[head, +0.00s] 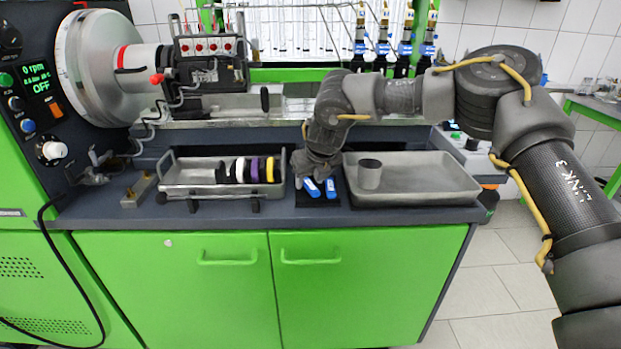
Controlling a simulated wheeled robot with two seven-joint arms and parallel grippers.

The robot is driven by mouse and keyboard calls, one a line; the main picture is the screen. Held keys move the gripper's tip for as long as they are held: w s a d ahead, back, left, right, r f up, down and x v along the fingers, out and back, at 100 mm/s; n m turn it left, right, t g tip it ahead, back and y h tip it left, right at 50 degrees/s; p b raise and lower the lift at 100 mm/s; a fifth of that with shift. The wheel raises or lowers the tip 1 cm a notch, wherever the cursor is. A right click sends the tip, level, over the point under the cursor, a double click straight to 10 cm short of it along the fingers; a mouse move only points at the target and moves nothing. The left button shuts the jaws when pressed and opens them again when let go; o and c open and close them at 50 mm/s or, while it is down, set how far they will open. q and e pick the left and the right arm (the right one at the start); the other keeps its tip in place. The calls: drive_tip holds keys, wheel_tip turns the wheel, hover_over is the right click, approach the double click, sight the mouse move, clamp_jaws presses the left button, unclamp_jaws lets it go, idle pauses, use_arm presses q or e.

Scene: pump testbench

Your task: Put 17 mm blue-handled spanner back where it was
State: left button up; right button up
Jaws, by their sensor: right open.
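Two blue handles show side by side on a dark pad (318,199) on the bench: a left blue-handled spanner (312,188) and a right blue-handled spanner (331,188). I cannot tell which is the 17 mm one; the size marks are too small to read. My right gripper (313,179) points down just above and behind these handles. It is open. It hides the far ends of the spanners, and I cannot tell whether its fingers touch a handle. My left gripper is not in view.
A metal tray (180,177) with black, white, purple and yellow rings stands left of the pad. The pump rig (95,67) is at the left. The bench's front edge is near.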

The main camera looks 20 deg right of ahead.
drive_tip(key=shift+r, duration=0.2)
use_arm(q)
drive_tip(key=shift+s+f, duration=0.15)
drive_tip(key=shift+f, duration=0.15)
use_arm(e)
drive_tip(key=v, duration=1.2)
drive_tip(key=shift+r, duration=0.1)
